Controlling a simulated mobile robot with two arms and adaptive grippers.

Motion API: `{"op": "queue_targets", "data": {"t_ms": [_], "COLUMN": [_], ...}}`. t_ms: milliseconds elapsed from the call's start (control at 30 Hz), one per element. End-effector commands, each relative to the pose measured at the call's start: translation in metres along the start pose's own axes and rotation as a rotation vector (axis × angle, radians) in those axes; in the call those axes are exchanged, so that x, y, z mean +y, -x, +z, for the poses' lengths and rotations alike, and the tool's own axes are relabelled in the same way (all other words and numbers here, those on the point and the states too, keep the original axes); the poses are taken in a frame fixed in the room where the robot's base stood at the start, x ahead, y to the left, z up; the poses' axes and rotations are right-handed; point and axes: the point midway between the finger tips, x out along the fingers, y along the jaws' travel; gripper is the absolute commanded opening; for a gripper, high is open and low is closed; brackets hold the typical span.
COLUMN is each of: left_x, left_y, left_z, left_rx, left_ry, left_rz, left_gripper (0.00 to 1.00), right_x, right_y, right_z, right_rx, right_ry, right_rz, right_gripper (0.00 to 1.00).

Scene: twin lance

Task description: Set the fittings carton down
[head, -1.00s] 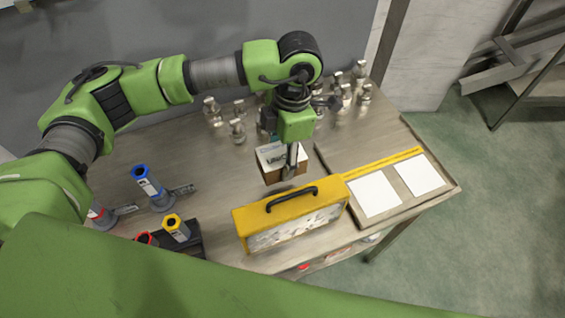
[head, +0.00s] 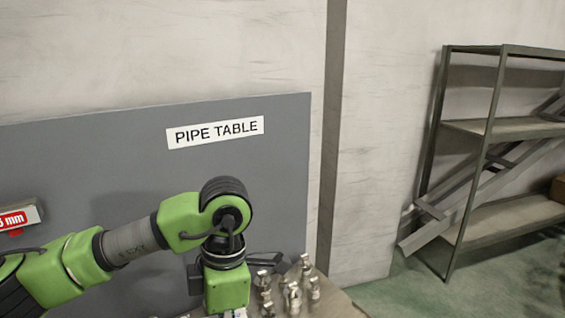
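The fittings carton cannot be made out in the head view now. My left arm comes in from the left, and its green wrist block reaches the bottom edge of the picture. The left gripper's fingers are below that edge, so I cannot see whether they hold anything. My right gripper is not in view.
Several metal pipe fittings (head: 291,291) stand on the table (head: 338,304) right of my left wrist. A grey back panel (head: 90,160) carries a PIPE TABLE sign (head: 215,132). A metal shelf rack (head: 492,130) stands at the right, with green floor (head: 400,290) before it.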

Motion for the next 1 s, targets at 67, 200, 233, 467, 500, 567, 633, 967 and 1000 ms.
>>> {"op": "queue_targets", "data": {"t_ms": [67, 200, 233, 467, 500, 567, 633, 967, 1000], "left_x": [0.002, 0.004, 0.005, 0.007, 0.007, 0.007, 0.006, 0.001, 0.0], "left_y": [-0.004, -0.01, -0.012, -0.023, -0.025, -0.027, -0.03, -0.046, -0.047], "left_z": [-0.006, -0.016, -0.018, -0.037, -0.04, -0.045, -0.05, -0.074, -0.076], "left_rx": [0.0, 0.001, 0.001, 0.002, 0.001, 0.001, 0.001, 0.002, 0.001], "left_ry": [-0.096, -0.308, -0.357, -0.743, -0.81, -0.91, -1.025, -1.555, -1.612], "left_rz": [0.014, 0.041, 0.047, 0.094, 0.102, 0.114, 0.128, 0.191, 0.198], "left_gripper": [0.14, 0.14, 0.14, 0.14, 0.14, 0.14, 0.14, 0.14, 0.14], "right_x": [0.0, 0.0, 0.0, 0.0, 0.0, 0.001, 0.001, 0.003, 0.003], "right_y": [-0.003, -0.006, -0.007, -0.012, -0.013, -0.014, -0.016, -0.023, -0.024], "right_z": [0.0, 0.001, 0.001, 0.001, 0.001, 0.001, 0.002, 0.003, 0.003], "right_rx": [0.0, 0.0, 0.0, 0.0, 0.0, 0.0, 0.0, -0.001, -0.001], "right_ry": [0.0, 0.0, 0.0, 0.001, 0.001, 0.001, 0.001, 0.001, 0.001], "right_rz": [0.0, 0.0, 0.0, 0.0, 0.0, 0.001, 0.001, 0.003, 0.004], "right_gripper": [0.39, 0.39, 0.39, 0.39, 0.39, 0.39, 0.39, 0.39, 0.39]}}
